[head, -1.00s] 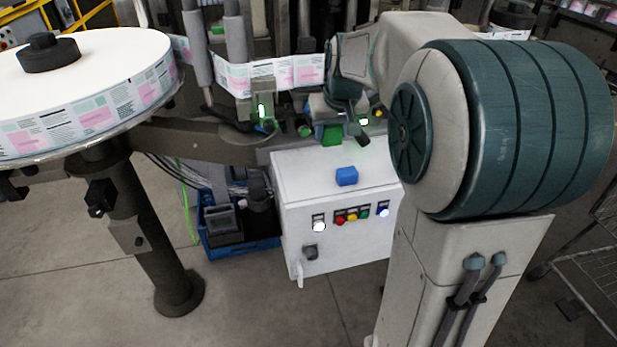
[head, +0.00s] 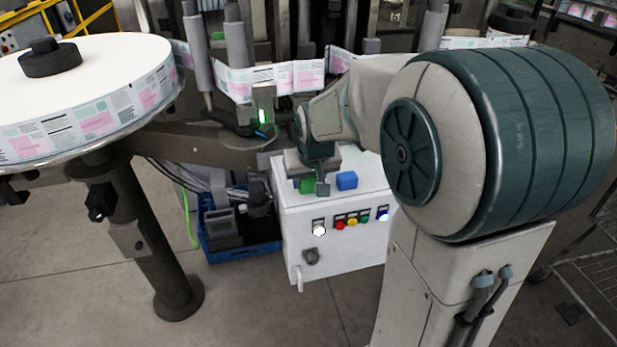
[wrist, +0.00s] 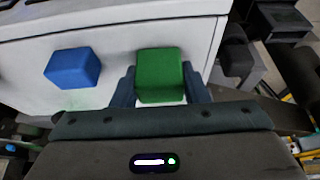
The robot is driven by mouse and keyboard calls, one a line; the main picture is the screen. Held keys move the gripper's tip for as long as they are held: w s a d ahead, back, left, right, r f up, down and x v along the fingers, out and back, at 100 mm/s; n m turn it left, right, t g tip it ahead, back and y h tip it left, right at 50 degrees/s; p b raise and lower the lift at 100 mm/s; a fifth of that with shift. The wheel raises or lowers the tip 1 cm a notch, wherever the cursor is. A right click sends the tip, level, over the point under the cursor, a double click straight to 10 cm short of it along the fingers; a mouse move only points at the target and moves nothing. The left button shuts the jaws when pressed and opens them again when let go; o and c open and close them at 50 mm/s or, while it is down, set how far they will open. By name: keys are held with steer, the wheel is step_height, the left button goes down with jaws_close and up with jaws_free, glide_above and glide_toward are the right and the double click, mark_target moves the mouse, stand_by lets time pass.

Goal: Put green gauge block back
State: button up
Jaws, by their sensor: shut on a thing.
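The green gauge block (head: 307,185) is in my gripper (head: 315,187), over the left part of the white cabinet's top (head: 372,168). In the wrist view the green block (wrist: 159,72) sits between the two fingers of my gripper (wrist: 160,88), one on each side. The gripper is shut on it. A finger hides part of the block in the head view. I cannot tell whether the block touches the cabinet top.
A blue block (head: 347,180) stands on the cabinet top, just right of the green one, and also shows in the wrist view (wrist: 72,68). Buttons (head: 352,219) line the cabinet front. A large label reel (head: 100,75) is at the left. A blue crate (head: 240,250) stands on the floor.

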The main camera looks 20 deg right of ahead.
steer(key=shift+f, duration=0.1)
steer(key=o, duration=0.7)
steer(key=shift+f, duration=0.1)
steer(key=shift+c, duration=0.2)
steer(key=o, duration=0.4)
steer(key=shift+r, duration=0.45)
steer(key=v, duration=1.1)
steer(key=shift+g, duration=0.9)
steer(key=s+f, duration=0.3)
steer(key=s, duration=0.2)
steer(key=s+f, duration=0.3)
steer(key=s, duration=0.2)
steer(key=s+f, duration=0.2)
steer(key=s, duration=0.4)
steer(key=shift+s+f, duration=0.1)
steer(key=shift+f, duration=0.3)
